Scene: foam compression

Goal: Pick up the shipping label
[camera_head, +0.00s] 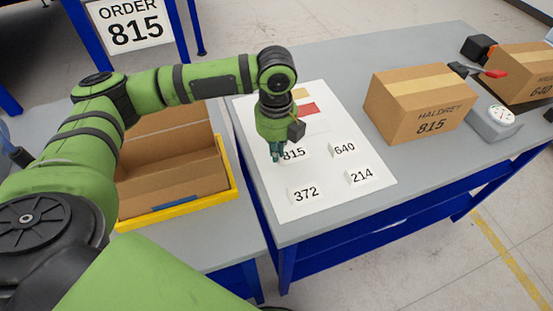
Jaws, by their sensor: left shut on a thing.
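Several small white shipping labels lie on a white sheet (330,192) on the grey table. The 815 label (294,153) is at the upper left of the group, with the 640 label (344,149) to its right. The 372 label (305,193) and the 214 label (361,176) are nearer the front. My left gripper (277,154) points down at the left end of the 815 label and is shut on it. The fingers and arm hide that end of the label. My right gripper is out of view.
A closed box marked HALDREY 815 (418,104) stands right of the sheet, beside a dial scale (494,122). Another box marked 640 (520,72) is farther right. An open brown carton in a yellow-edged tray (180,213) is at left. An ORDER 815 sign (132,26) hangs behind.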

